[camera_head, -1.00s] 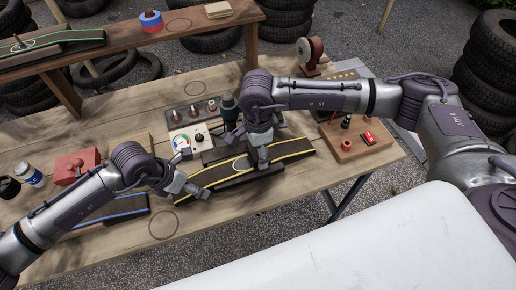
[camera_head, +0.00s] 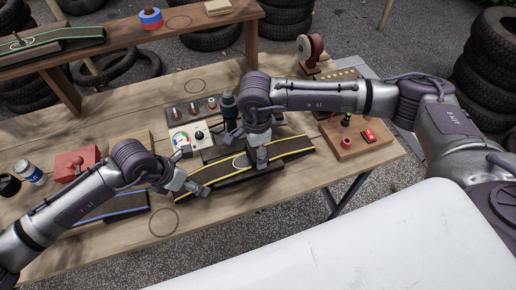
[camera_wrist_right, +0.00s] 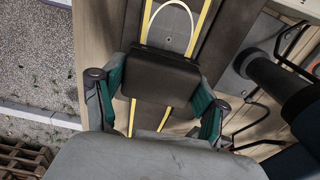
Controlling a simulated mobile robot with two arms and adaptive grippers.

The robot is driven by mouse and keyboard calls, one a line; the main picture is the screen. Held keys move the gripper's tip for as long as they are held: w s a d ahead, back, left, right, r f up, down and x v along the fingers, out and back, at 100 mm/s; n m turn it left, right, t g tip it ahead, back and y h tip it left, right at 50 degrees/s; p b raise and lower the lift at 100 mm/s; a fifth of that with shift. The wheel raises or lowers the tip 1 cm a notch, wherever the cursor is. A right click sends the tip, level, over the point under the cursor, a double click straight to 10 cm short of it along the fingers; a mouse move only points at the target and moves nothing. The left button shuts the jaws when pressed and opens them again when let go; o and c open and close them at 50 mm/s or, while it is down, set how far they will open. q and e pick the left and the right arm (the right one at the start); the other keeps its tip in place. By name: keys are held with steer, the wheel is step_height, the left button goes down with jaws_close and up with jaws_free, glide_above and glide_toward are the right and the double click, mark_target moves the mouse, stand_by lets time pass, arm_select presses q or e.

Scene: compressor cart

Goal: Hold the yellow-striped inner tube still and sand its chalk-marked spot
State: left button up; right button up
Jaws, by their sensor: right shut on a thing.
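The yellow-striped inner tube (camera_head: 292,150) lies dark and flat across a low support on the workbench. Its white chalk ring (camera_head: 240,163) shows just left of my right gripper (camera_head: 258,152). In the right wrist view, part of the ring (camera_wrist_right: 172,8) shows beyond a dark block. My right gripper is shut on this dark sanding block (camera_wrist_right: 166,78), its green-padded fingers on either side. The block is over the tube between the yellow stripes; whether it touches is unclear. My left gripper (camera_head: 194,188) is at the tube's left end; its finger opening cannot be made out.
A gauge box (camera_head: 187,139) and a dark bottle (camera_head: 229,105) stand behind the tube. A wooden block with a red item (camera_head: 368,136) is on the right. A blue-striped tube (camera_head: 120,208) and red box (camera_head: 78,163) are left. The front bench edge is clear.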

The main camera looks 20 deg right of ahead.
mark_target(245, 161)
arm_select(q)
steer(key=shift+w+a, duration=0.15)
arm_select(e)
steer(key=shift+s+a, duration=0.1)
steer(key=shift+a, duration=1.75)
steer(key=shift+d+f, duration=0.15)
steer(key=shift+d, duration=1.95)
steer(key=shift+a+r, duration=0.1)
steer(key=shift+r, duration=3.55)
arm_select(q)
steer(key=o, duration=1.2)
steer(key=shift+f, duration=0.1)
steer(key=shift+c, duration=0.2)
arm_select(e)
steer(key=shift+w+f, duration=0.1)
steer(key=shift+w, duration=0.15)
